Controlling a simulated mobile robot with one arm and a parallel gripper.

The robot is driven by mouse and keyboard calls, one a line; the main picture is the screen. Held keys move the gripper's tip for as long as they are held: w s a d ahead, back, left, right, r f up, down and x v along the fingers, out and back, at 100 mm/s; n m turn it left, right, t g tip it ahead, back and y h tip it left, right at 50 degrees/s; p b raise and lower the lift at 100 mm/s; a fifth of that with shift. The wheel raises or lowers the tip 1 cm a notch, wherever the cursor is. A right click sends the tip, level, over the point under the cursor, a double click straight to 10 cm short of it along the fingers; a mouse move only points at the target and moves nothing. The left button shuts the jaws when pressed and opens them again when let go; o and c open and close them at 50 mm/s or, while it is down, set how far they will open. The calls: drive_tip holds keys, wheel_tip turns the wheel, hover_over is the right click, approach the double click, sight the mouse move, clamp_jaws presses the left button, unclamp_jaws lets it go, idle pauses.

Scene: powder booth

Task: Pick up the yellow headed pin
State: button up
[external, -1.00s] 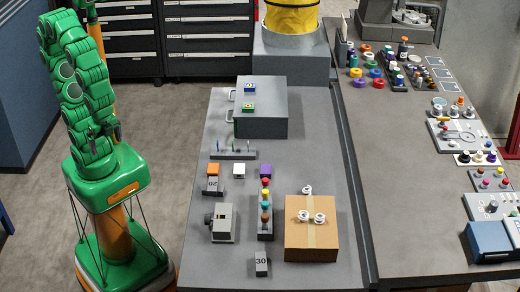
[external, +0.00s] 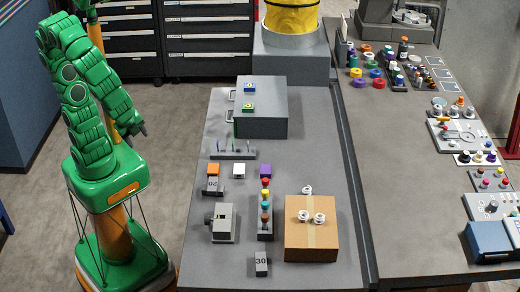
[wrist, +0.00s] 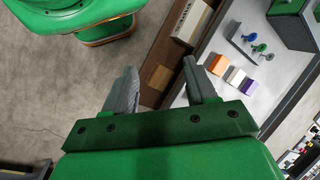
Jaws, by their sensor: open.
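The yellow headed pin (external: 265,194) stands in a narrow grey block (external: 265,231) on the near table, in a row with red, teal and brown heads. Only its head shows clearly, between the red and teal ones. I cannot make it out in the wrist view. My gripper (external: 140,130) is left of the table, above the floor and well away from the pin. In the wrist view my gripper (wrist: 160,75) is open, with nothing between its fingers.
A cardboard box (external: 311,241) stands right of the pin block, a grey device (external: 222,223) left of it. Orange (external: 212,169), white (external: 239,170) and purple (external: 265,170) blocks lie behind. A grey cabinet (external: 262,118) stands farther back. The table's front left is clear.

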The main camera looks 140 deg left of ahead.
sight(266, 194)
drive_tip(key=w+a+r+m+t+y, duration=0.3)
drive_tip(key=w+a+m+y, duration=0.65)
drive_tip(key=w+a, duration=1)
drive_tip(key=w+d+f+m+t+h, duration=0.15)
drive_tip(key=w+f+m+t, duration=0.45)
drive_tip(key=w+f+m, duration=0.95)
drive_tip(key=shift+n, duration=0.8)
drive_tip(key=shift+w+d+x, duration=0.1)
drive_tip(key=shift+w+x, duration=0.1)
drive_tip(key=shift+x, duration=1.2)
drive_tip(key=shift+w+d+x, duration=0.15)
drive_tip(key=shift+w+x, duration=0.1)
drive_tip(key=shift+x, duration=1.15)
drive_tip(key=shift+w+d+x, duration=0.1)
drive_tip(key=shift+w+x, duration=0.1)
drive_tip(key=shift+x, duration=1.25)
drive_tip(key=shift+r, duration=0.1)
drive_tip(key=shift+c, duration=0.3)
clamp_jaws()
drive_tip(key=shift+r, duration=0.1)
